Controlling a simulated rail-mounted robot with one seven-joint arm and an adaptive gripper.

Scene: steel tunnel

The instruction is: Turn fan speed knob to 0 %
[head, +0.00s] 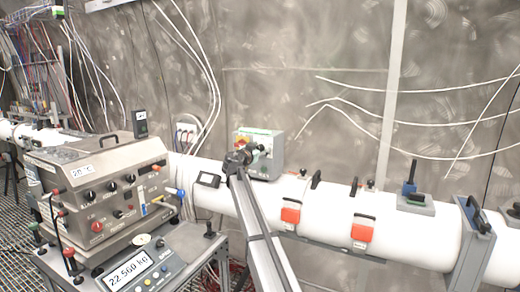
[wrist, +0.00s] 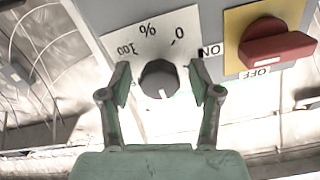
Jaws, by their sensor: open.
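The fan speed knob (wrist: 159,78) is a dark round knob on a white label plate in the wrist view. The marks "100", "%" and "0" show tilted above it, with "0" at upper right and "100" at upper left. A white mark on the knob sits at its lower edge, towards my gripper. My gripper (wrist: 159,84) is open, with one finger on each side of the knob and small gaps visible. In the head view my gripper (head: 245,153) is at the grey control box (head: 274,160); the knob cannot be made out there.
A red switch (wrist: 277,43) on a yellow plate, labelled ON and OFF, sits right of the knob in the wrist view. The box is by a white pipe (head: 325,207) with orange-red latches. A steel machine (head: 100,165) with several knobs and a scale (head: 145,270) stand left.

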